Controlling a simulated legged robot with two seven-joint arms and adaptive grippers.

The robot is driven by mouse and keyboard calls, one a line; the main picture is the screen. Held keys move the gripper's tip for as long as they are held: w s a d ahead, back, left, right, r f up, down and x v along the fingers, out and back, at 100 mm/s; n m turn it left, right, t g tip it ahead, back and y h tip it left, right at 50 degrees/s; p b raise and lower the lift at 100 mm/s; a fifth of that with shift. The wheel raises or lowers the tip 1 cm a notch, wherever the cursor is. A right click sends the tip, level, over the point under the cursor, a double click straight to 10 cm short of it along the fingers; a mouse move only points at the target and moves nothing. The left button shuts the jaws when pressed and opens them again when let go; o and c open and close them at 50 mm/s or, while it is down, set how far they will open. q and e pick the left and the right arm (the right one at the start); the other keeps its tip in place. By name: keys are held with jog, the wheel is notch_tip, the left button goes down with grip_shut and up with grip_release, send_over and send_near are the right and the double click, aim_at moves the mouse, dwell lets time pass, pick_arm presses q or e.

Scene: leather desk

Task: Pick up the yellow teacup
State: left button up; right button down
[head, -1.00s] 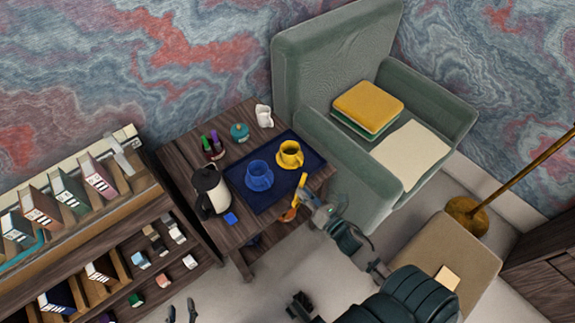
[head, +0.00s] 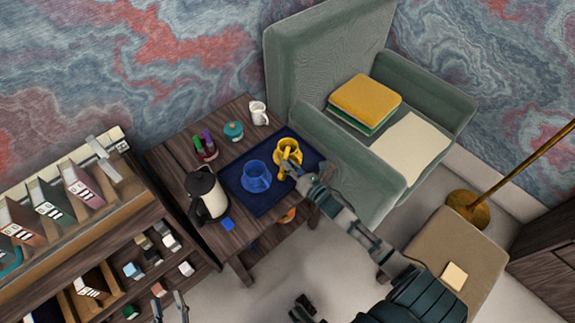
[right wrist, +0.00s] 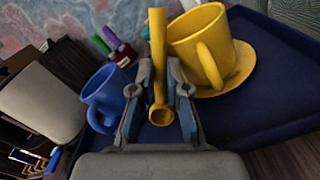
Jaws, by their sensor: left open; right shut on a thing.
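The yellow teacup (head: 286,147) stands upright on a yellow saucer on the right part of a dark blue tray (head: 247,203). It also shows in the right wrist view (right wrist: 194,40), its handle turned toward my gripper. My right gripper (head: 291,170) is at the near side of the cup. Whether spoon and cup touch I cannot tell. My left gripper (head: 169,303) is open and empty, low in front of the shelf.
A blue cup (head: 256,177) stands on the tray left of the yellow cup. A kettle (head: 207,195), a teal pot (head: 233,131), a white jug (head: 258,113) and markers (head: 205,146) stand around the tray. A green armchair (head: 390,170) is close on the right.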

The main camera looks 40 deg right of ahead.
pick_arm(q)
jog(key=shift+s+r, duration=0.1)
jog(key=shift+r, duration=0.05)
pick_arm(e)
jog(key=shift+r, duration=0.2)
jog(key=shift+f, duration=0.1)
jog(key=shift+f, duration=0.15)
jog(key=c, duration=1.2)
grip_release()
jog(key=shift+o, duration=0.2)
jog(key=shift+s+d, duration=0.1)
jog(key=shift+s, duration=0.7)
pick_arm(q)
notch_tip(320, 180, down, 7)
jog(key=s+a+g+y+p, duration=0.1)
jog(key=g+p, duration=0.2)
jog(key=g, duration=0.2)
jog(key=shift+s+a+f+g+y, duration=0.2)
jog(key=shift+s+a+g+y, duration=0.1)
jog(key=shift+s+g, duration=0.1)
pick_arm(e)
jog(key=s, duration=1.6)
jog(key=shift+d+f, duration=0.2)
jog(key=shift+d, duration=0.1)
